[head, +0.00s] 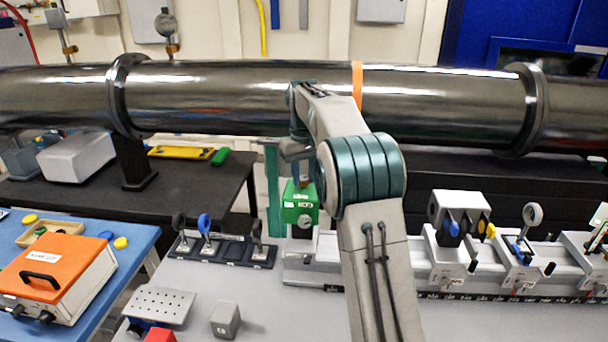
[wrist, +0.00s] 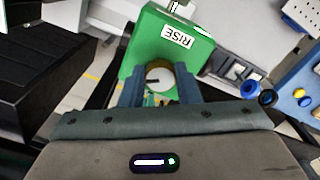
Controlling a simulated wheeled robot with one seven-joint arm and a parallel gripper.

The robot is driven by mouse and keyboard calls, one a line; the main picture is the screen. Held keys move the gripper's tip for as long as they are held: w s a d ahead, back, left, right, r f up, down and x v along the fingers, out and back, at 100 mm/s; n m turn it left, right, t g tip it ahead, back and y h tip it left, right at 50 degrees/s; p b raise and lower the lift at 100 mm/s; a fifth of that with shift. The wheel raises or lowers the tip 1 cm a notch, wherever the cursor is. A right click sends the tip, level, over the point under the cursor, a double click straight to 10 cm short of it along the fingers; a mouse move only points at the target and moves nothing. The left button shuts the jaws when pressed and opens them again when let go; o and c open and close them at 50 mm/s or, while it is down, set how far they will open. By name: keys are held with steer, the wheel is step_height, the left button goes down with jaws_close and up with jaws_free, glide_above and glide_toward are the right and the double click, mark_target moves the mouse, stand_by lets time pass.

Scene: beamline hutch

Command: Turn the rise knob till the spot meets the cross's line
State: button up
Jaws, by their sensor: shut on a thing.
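The rise knob (wrist: 159,76) has a brass-coloured rim and a pale face with a dark mark. In the head view the green box (head: 301,203) stands just left of my arm, at the left end of a pale rail. My arm hides part of the area around it. I cannot make out the spot or the cross in either view.
A large dark pipe (head: 230,95) crosses behind my arm. The rail (head: 405,262) carries several mounts to the right. A black rack (head: 225,248) with small optics stands left of the box. An orange case (head: 55,268) sits on a blue table at left.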

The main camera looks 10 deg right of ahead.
mark_target(303, 179)
steer(key=shift+a+r+m+p, duration=0.1)
steer(key=shift+r+m+p, duration=0.15)
steer(key=shift+m+p, duration=0.7)
steer(key=shift+f+m+p, duration=0.15)
steer(key=shift+m+p, duration=0.45)
steer(key=shift+m, duration=1.15)
steer(key=o, duration=1)
step_height(303, 179, up, 14)
steer(key=shift+f+p, duration=0.15)
steer(key=shift+p, duration=0.3)
